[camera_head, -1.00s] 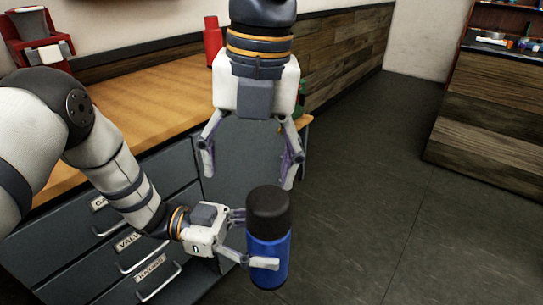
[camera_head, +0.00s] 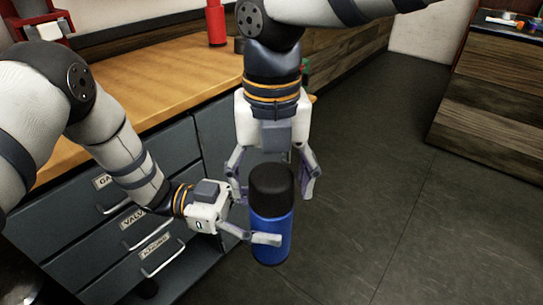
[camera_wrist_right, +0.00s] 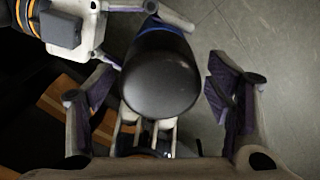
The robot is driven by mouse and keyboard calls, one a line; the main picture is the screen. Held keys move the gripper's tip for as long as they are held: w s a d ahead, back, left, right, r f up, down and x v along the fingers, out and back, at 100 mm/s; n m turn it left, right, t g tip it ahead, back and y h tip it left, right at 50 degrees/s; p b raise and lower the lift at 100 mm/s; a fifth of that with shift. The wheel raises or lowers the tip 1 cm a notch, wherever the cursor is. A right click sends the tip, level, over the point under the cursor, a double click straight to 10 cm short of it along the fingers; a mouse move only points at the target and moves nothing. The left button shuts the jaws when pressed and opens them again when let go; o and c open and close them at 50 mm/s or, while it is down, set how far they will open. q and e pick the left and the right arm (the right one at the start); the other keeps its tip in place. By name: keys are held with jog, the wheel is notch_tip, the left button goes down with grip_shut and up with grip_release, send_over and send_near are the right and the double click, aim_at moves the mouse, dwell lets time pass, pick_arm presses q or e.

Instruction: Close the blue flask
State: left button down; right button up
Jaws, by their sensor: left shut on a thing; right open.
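The blue flask (camera_head: 271,238) stands upright in the head view, in front of the cabinet and over the floor. A black cap (camera_head: 271,188) sits on its top. My left gripper (camera_head: 259,237) is shut on the flask's blue body, below the cap. My right gripper (camera_head: 272,190) points down from above, open, with its fingers on either side of the cap at about its height. In the right wrist view, the black cap (camera_wrist_right: 160,80) lies between the open fingers of the right gripper (camera_wrist_right: 160,105), with a gap on the right side.
A wooden counter (camera_head: 130,100) with labelled grey drawers stands behind at left. A red flask (camera_head: 215,22) stands on the counter, and a red machine (camera_head: 42,28) is at its far left. Open dark floor (camera_head: 390,190) lies at right, before a wooden shelf unit (camera_head: 490,110).

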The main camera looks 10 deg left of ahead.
jog(key=shift+f, duration=0.45)
jog(key=shift+c, duration=0.3)
